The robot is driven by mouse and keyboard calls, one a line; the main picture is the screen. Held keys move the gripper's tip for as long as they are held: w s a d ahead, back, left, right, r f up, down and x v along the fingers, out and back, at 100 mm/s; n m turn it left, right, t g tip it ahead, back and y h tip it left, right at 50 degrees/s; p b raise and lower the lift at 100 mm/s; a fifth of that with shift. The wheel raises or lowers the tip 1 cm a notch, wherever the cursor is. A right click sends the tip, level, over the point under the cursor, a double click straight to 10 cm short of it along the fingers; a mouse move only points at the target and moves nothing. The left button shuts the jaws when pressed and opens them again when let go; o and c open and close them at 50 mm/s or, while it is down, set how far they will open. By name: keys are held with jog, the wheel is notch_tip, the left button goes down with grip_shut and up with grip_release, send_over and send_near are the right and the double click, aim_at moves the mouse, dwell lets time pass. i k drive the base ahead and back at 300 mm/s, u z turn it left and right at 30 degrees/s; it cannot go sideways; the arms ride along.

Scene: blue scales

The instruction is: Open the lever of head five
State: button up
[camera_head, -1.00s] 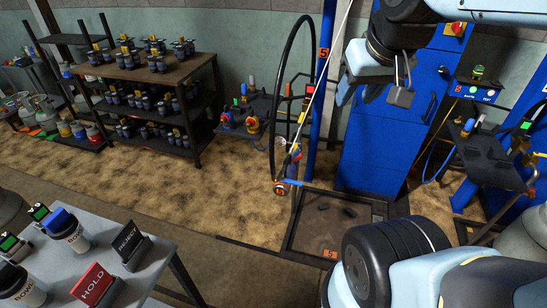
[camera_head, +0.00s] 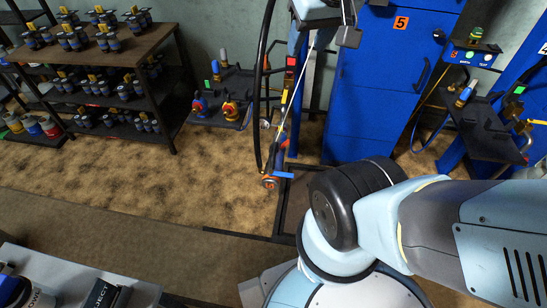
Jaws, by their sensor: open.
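Head five seems to be the filling head (camera_head: 270,182) with an orange-red face at the low end of a black hose. A short blue lever (camera_head: 284,174) sticks out to its right, roughly level. Its exact setting is too small to tell. My gripper (camera_head: 323,36) is at the top edge, partly cut off, with its grey fingers apart and nothing seen between them. In the picture it is well above and to the right of the head, apart from it.
A blue cabinet (camera_head: 385,85) marked 5 stands behind. The black hose (camera_head: 261,95) hangs beside a small shelf (camera_head: 225,98) with valve parts. The scale platform (camera_head: 288,205) is partly hidden by my arm. Loaded shelves (camera_head: 150,45) stand left, a grey table (camera_head: 70,275) front left.

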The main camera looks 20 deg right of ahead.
aim_at(271, 173)
jog(key=u, duration=0.55)
jog(key=k, duration=1.15)
jog(key=z, duration=0.45)
jog(key=i, duration=0.5)
jog(key=u, duration=0.1)
